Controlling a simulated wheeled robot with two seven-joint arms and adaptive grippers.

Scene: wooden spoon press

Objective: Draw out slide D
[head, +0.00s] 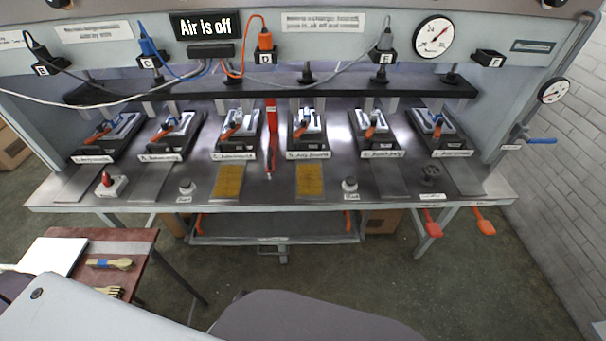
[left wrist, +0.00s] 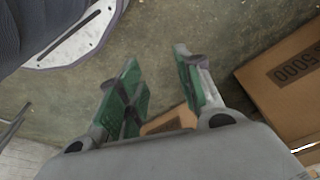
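A row of several press stations stands on the metal bench. The fourth station from the left (head: 308,128) has a label (head: 308,154) that seems to begin with D, but the print is too small to be sure. A yellow-topped slide plate (head: 310,180) lies in front of it, near the bench's front edge. A matching yellow plate (head: 228,181) lies before the third station. My left gripper (left wrist: 158,78) shows only in the left wrist view, with green-padded fingers apart and nothing between them, above the floor. My right gripper is in neither view.
Start buttons (head: 349,185) and (head: 186,187) flank the yellow plates. A red upright post (head: 271,115) stands between the middle stations. A sign (head: 206,24) reads "Air is off". A small wooden table (head: 140,238) is at lower left. A cardboard box (left wrist: 285,85) is near my left gripper.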

